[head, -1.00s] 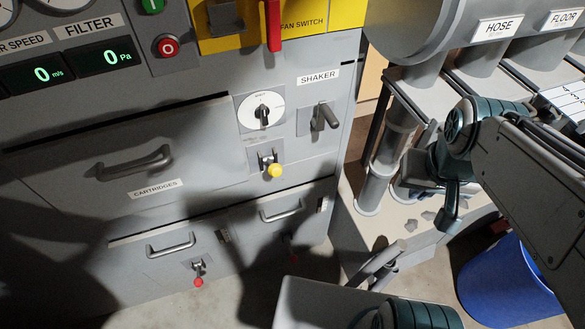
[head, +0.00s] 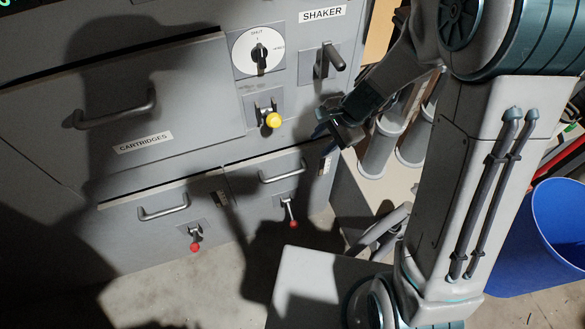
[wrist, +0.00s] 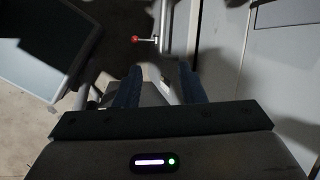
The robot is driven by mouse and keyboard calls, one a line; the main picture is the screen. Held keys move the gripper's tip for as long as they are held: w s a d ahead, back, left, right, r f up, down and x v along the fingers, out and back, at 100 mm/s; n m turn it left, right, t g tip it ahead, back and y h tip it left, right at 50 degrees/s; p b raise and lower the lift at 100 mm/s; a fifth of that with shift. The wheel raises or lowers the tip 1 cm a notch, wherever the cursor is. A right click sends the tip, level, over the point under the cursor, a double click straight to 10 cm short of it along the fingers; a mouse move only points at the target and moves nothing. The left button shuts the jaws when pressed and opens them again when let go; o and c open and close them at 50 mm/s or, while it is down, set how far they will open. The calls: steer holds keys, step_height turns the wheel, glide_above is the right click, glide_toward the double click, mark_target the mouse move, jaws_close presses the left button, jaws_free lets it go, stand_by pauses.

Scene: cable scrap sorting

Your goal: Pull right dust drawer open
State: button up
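The right dust drawer (head: 315,162) is the lower right front of the grey cabinet and looks shut. Its bar handle (head: 283,173) is in shadow. Below the handle a lever with a red knob (head: 293,223) points down. A red knob (wrist: 134,39) on a lever also shows in the wrist view, but I cannot tell which drawer it belongs to. My gripper (head: 325,128) is in front of the cabinet, up and right of the handle and apart from it. In the wrist view its two bluish fingers (wrist: 159,84) stand apart with nothing seen between them.
The left dust drawer's handle (head: 163,207) and its red-knobbed lever (head: 194,245) are to the left. The cartridges drawer (head: 190,100), a yellow knob (head: 273,120) and the shaker lever (head: 325,60) are above. Pipes (head: 380,148) and a blue bin (head: 550,240) stand right.

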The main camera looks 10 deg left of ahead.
steer(key=m, duration=0.2)
glide_toward(289, 174)
steer(key=b+x, duration=0.4)
steer(key=x, duration=0.4)
steer(key=shift+d, duration=0.1)
jaws_close()
